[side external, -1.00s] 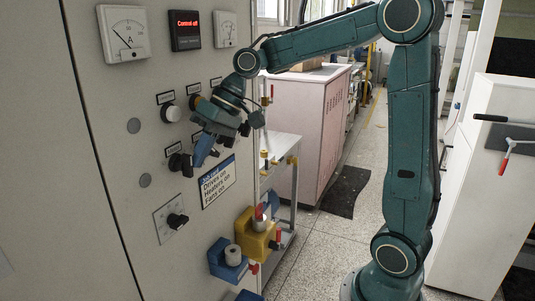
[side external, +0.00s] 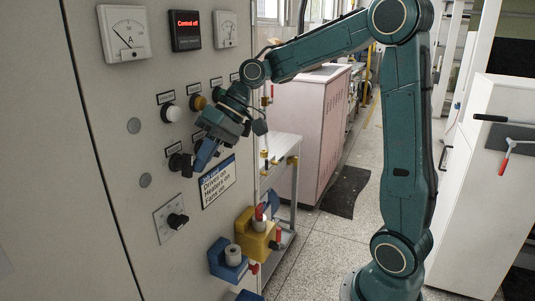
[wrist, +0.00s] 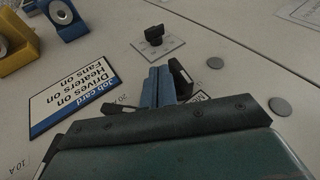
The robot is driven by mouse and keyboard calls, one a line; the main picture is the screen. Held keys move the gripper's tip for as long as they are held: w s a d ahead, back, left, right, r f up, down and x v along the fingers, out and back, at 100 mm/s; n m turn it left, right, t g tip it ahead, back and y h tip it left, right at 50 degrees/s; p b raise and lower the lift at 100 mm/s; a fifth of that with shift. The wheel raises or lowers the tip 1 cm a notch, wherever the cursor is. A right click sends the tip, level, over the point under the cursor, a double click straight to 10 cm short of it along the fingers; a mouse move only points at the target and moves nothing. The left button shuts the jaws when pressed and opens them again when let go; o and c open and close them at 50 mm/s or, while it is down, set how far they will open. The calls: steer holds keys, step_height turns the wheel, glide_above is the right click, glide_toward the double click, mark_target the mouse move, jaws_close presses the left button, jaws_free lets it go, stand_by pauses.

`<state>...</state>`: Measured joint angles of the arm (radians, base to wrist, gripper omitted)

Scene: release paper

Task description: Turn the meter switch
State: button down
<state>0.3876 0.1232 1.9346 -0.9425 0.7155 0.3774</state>
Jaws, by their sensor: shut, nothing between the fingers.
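The meter switch appears to be the black knob (side external: 181,163) on the grey panel, under a small black label. In the wrist view a black knob (wrist: 181,76) stands just right of my fingertips, beside a partly hidden label (wrist: 203,97) starting with "M". My gripper (side external: 198,167) has blue fingers, pressed together and empty, pointing down-left at the panel right beside this knob. In the wrist view the shut fingers (wrist: 159,72) overlap the area next to the knob. I cannot tell whether they touch it.
Another black knob (side external: 177,220) on a square plate sits lower on the panel. A job card (side external: 218,182) is right of my fingers. A white button (side external: 171,113) and an amber one (side external: 197,103) are above. A red display (side external: 186,30) reads "Control off".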

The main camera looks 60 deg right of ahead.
steer(key=shift+r, duration=0.2)
stand_by(0.4)
steer(key=shift+r, duration=0.6)
steer(key=shift+d+r, duration=0.1)
steer(key=shift+r, duration=0.05)
steer(key=v, duration=0.7)
stand_by(0.4)
steer(key=s+a+f+t+h, duration=0.1)
steer(key=s+a+f+h, duration=0.15)
steer(key=s+a, duration=0.4)
steer(key=s+d+f+h, duration=0.2)
steer(key=s+f, duration=0.1)
steer(key=s, duration=0.3)
steer(key=s+d+f+h, duration=0.2)
steer(key=s+d+f, duration=0.1)
steer(key=s, duration=0.4)
steer(key=shift+t, duration=0.4)
